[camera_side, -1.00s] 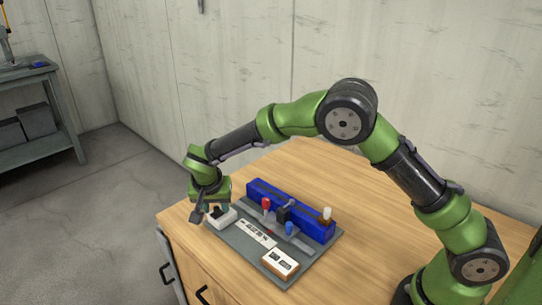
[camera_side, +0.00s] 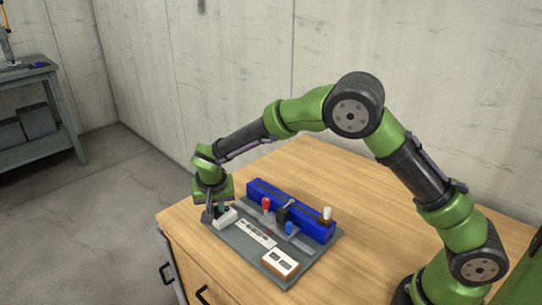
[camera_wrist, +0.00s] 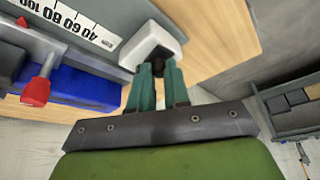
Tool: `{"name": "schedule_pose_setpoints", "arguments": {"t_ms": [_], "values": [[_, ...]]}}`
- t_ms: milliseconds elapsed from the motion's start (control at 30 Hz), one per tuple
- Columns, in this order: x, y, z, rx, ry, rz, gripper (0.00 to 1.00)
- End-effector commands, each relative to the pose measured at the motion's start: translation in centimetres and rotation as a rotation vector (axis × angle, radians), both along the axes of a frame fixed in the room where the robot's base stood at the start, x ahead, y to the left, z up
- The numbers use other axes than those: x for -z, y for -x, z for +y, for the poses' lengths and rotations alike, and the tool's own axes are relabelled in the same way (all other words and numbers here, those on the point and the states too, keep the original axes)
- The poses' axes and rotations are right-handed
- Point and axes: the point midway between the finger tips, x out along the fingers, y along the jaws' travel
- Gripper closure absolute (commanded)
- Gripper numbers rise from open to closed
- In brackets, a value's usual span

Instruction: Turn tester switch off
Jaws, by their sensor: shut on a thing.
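The tester switch is a white box (camera_side: 225,217) with a dark lever, at the left end of the grey base plate in the side view. In the wrist view the white box (camera_wrist: 166,35) is at top centre. Its dark lever (camera_wrist: 155,60) shows at the tips of my teal fingers. My gripper (camera_wrist: 155,70) is shut on the lever, with the fingertips just in front of the box. In the side view my gripper (camera_side: 219,209) is low over the switch and hides part of it. Which way the lever points is hard to tell.
The grey plate (camera_side: 240,242) also carries a blue bar (camera_side: 315,224), a red-tipped handle (camera_side: 266,203), a blue knob (camera_side: 290,228), a scale strip (camera_side: 256,234) and a white-faced wooden box (camera_side: 280,262). The wooden tabletop (camera_side: 360,195) is clear to the right.

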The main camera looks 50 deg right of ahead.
Motion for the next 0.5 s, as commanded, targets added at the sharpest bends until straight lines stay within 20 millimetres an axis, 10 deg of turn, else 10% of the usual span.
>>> {"name": "schedule_pose_setpoints", "arguments": {"t_ms": [500], "values": [[-0.06,0.13,-0.37,-0.475,-0.003,-0.001,1.0]]}}
